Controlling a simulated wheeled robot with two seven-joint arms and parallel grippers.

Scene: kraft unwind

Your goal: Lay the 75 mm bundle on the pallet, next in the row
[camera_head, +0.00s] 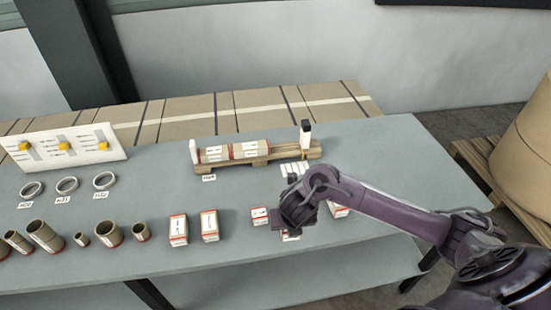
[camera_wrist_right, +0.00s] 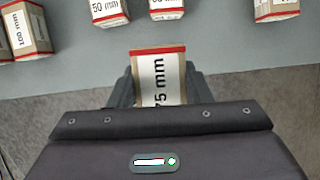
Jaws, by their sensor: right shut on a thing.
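My right gripper (camera_wrist_right: 160,92) is shut on the 75 mm bundle (camera_wrist_right: 159,70), a white-labelled block with a red band, in the right wrist view. In the head view this gripper (camera_head: 287,222) is over the front right part of the table, in front of the pallet. The arm hides part of what is there. The wooden pallet (camera_head: 285,157) stands at the back of the table. Red-banded bundles (camera_head: 248,150) lie end to end on its left part, against a white end stop (camera_head: 194,151). Its right part shows bare slats. My left gripper is not in view.
Labelled blocks (camera_head: 209,226) stand along the table front; a 100 mm (camera_wrist_right: 24,32) and a 50 mm block (camera_wrist_right: 108,10) show in the wrist view. Cardboard tubes (camera_head: 108,233) and metal rings (camera_head: 67,185) are at left. A dark-topped post (camera_head: 305,136) rises at the pallet's right end.

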